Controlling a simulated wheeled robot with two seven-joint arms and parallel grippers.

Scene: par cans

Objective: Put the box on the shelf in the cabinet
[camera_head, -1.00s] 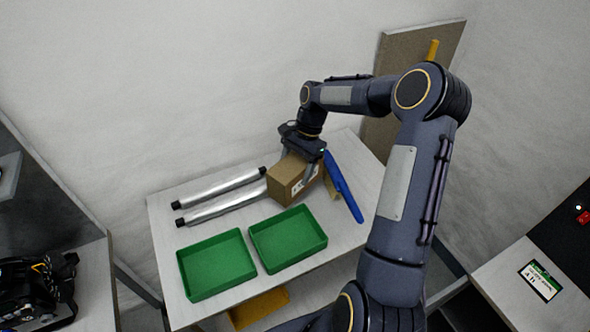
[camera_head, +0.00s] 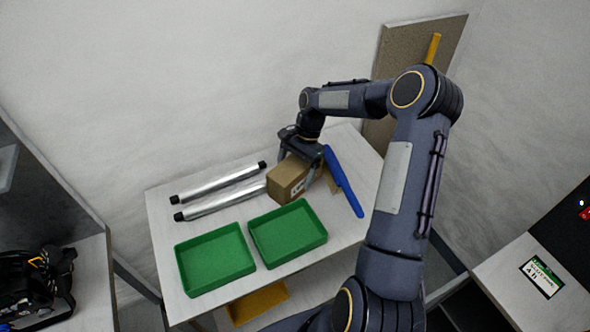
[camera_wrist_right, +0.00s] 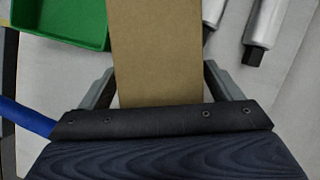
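The brown cardboard box (camera_head: 287,181) with a white label stands at the back right of the light table. My right gripper (camera_head: 308,168) reaches down over it from behind. In the right wrist view the box (camera_wrist_right: 157,50) lies between the two grey fingers (camera_wrist_right: 160,85), one on each side. The fingertips are very close to its sides; firm contact cannot be made out. The box rests on the table. A grey cabinet (camera_head: 50,185) stands at the left edge, only partly in view, with a piece of a shelf (camera_head: 7,167). My left gripper is not in view.
Two green trays (camera_head: 214,262) stand in front of the box. Two silver tubes (camera_head: 218,183) lie to its left. A blue bar-like object (camera_head: 343,180) lies close on its right. A black object (camera_head: 35,285) sits at the lower left, by the cabinet.

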